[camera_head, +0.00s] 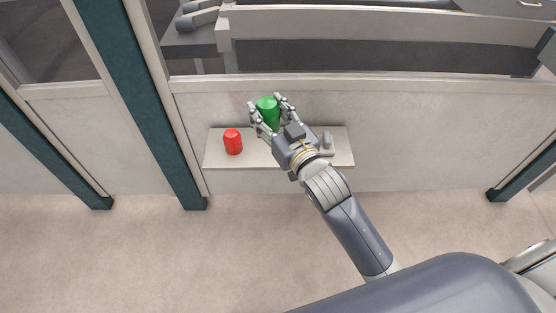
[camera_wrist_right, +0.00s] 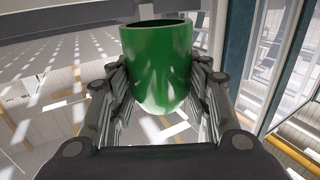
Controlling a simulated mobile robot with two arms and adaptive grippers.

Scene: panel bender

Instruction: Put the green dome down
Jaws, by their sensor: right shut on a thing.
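The green dome (camera_head: 268,111) is in the head view, held between the fingers of my right gripper (camera_head: 267,114) over the back of a pale shelf (camera_head: 256,158). In the right wrist view the green dome (camera_wrist_right: 157,62) shows as a green cup shape with a dark open rim at the top and a rounded end below. The fingers of my right gripper (camera_wrist_right: 160,95) close on it from both sides. I cannot tell whether the dome touches the shelf. My left gripper is not in view.
A red dome-like object (camera_head: 233,141) stands on the shelf left of my right gripper. A small grey object (camera_head: 327,141) is on the shelf's right part, beside my wrist. A pale wall panel rises behind the shelf. A dark teal post (camera_head: 146,110) stands to the left.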

